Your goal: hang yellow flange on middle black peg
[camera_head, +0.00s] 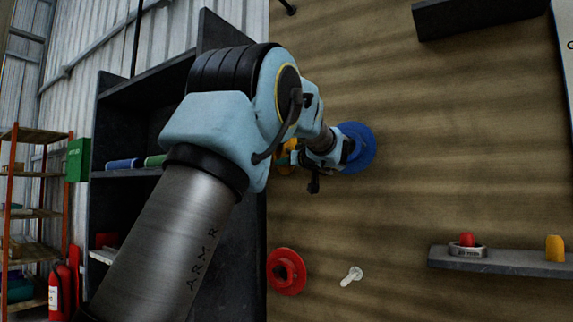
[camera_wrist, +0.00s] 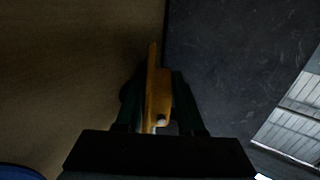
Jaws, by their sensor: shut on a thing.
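The yellow flange (camera_wrist: 155,85) is seen edge-on in the wrist view, between the two dark fingers of my gripper (camera_wrist: 158,100), which is shut on it. In the head view a small part of the yellow flange (camera_head: 284,160) shows left of my wrist, close to the brown wall board. My arm hides most of it. A black peg (camera_head: 289,7) sticks out at the top of the board. I cannot make out the middle black peg; a dark piece below my wrist could be the peg or part of my gripper.
A blue flange (camera_head: 360,148) is on the board just right of my wrist. A red flange (camera_head: 286,271) and a white peg (camera_head: 351,275) are lower down. A dark cabinet (camera_head: 225,32) stands left of the board. A ledge (camera_head: 500,263) with small items is at right.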

